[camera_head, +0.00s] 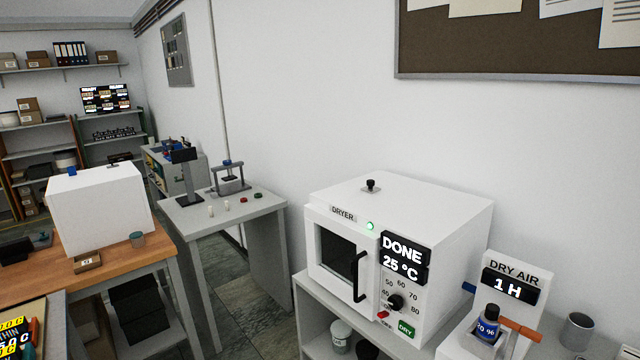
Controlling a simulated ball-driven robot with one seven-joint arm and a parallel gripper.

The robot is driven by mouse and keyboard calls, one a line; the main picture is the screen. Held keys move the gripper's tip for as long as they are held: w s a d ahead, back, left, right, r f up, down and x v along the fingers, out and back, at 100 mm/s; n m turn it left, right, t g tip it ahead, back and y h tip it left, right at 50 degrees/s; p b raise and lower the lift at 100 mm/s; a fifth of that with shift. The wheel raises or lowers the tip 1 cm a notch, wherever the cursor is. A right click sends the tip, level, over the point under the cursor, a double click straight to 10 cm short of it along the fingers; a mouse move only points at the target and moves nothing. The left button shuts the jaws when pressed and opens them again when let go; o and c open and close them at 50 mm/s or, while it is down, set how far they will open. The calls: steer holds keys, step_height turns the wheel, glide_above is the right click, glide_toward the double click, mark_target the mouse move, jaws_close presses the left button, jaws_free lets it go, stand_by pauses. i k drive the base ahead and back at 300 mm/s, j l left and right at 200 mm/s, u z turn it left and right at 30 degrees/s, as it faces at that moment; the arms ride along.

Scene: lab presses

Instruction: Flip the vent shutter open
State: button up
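The white dryer (430,205) stands on a grey bench at the right of centre. A small black knobbed piece (371,186) sits on its top, near the left side; it may be the vent shutter, but it is too small to tell whether it is open or shut. The dryer's door (338,252) with a dark window and black handle (361,276) looks closed. Its display (404,257) reads DONE and 25 °C, and a green light (370,226) is lit. My gripper does not show in this view.
Right of the dryer stands a DRY AIR unit (513,268) reading 1 H, with a blue bottle (488,322) in front and a grey cup (577,330) beside it. A grey table (262,205) and wooden bench (115,262) stand left. Floor (240,275) shows between them.

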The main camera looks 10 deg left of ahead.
mark_target(370, 189)
steer(key=i+l+u, duration=0.2)
steer(key=l, duration=0.25)
steer(key=i+j+u, duration=0.1)
steer(key=i, duration=1.15)
steer(key=i+j+u, duration=0.1)
steer(key=i, duration=1.15)
steer(key=j, duration=0.1)
